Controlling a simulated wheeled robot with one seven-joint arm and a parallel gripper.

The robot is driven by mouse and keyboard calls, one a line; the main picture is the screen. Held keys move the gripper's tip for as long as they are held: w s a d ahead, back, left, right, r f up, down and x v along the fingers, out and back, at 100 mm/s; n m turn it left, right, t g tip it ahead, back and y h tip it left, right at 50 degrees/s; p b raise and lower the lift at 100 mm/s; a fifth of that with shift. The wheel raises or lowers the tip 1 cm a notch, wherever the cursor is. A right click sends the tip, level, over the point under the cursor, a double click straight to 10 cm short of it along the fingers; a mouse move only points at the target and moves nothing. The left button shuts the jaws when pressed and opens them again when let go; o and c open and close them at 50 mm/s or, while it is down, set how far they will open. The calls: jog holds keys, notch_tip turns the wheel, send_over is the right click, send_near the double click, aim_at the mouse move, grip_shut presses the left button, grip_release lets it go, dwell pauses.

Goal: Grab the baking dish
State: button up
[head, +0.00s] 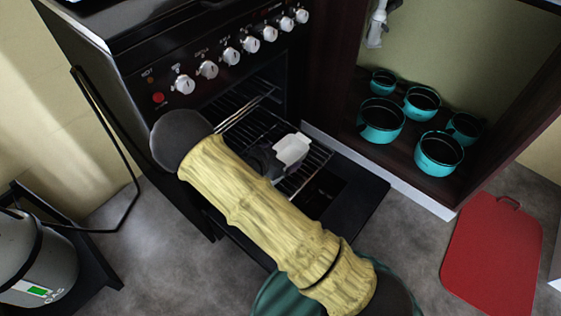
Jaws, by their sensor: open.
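A small white baking dish (291,150) sits on the wire oven rack (310,170), which is pulled out over the lowered oven door. My arm reaches across the middle of the head view toward the oven. My gripper (268,160) is dark and lies just left of the dish, partly hidden behind my arm. Its fingers cannot be made out clearly, and I cannot tell whether it touches the dish. The dish's left side is partly covered.
The black oven (190,60) has a row of white knobs. Its open door (362,192) juts over the floor. An open cupboard at right holds several teal pots (381,121). A red board (492,255) lies at lower right. A grey gas cylinder (35,262) stands at lower left.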

jog(key=c, duration=1.1)
jog(key=shift+r, duration=0.1)
notch_tip(320, 180, up, 10)
jog(key=p, duration=0.5)
